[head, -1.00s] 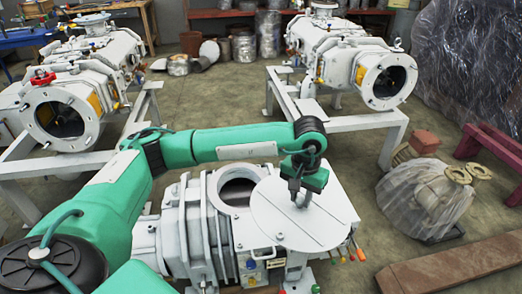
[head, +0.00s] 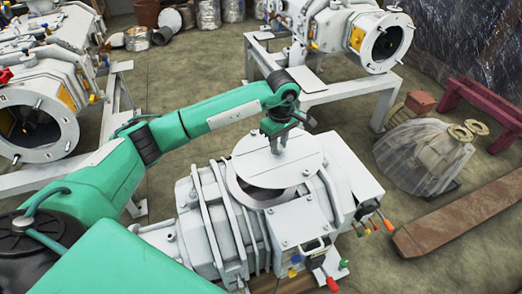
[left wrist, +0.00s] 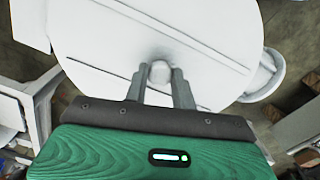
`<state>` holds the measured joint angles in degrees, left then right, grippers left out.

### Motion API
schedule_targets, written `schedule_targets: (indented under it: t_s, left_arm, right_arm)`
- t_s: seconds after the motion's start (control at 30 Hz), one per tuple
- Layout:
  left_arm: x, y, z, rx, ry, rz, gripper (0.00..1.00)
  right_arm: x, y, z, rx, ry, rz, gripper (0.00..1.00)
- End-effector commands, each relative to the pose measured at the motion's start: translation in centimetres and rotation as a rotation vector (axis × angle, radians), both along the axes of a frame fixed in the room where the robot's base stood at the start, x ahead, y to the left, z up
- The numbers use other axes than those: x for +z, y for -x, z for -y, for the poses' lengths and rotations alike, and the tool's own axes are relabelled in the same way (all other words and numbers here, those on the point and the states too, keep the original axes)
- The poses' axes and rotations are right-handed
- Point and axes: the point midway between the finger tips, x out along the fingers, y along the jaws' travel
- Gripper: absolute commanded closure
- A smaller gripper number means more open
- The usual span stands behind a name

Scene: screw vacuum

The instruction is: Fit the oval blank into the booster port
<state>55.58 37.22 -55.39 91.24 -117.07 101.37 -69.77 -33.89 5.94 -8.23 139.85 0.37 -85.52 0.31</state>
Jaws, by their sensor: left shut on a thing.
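The oval blank (head: 252,160) is a flat white plate. My left gripper (head: 279,146) points down and is shut on the small knob at its middle. In the left wrist view the blank (left wrist: 110,45) fills the upper part, and the left gripper's fingers (left wrist: 160,82) clasp the round knob. The booster port (head: 262,197) is the round, dark opening in the top of the white pump. The blank hangs over the port's far part, and the near part of the opening shows below it. I cannot tell how high it is above the rim. My right gripper is not in view.
The pump body (head: 205,215) has a raised box with a handle (head: 303,222) in front of the port, and coloured levers (head: 372,222) at the right. Other white pumps (head: 375,40) stand on frames behind.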

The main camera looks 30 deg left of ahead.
Motion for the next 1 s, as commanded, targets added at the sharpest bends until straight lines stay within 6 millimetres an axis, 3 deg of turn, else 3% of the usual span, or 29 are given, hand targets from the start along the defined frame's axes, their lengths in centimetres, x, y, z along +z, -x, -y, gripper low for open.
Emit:
schedule_targets:
  t_s: [0.3, 0.6, 0.8, 1.0]
  left_arm:
    - [-3.3, -2.2, -2.7, 0.607, 0.002, -0.002, 1.0]
    - [-7.0, -3.1, -5.6, 1.156, -0.001, -0.001, 1.0]
    - [-8.9, -3.1, -6.9, 1.405, 0.001, 0.0, 1.0]
    - [-9.5, -3.1, -7.4, 1.498, 0.002, 0.002, 1.0]
  right_arm:
    - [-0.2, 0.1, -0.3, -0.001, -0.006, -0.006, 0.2]
    - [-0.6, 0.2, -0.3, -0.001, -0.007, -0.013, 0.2]
    - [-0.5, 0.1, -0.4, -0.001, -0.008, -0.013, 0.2]
    - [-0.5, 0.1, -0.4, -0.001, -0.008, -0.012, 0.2]
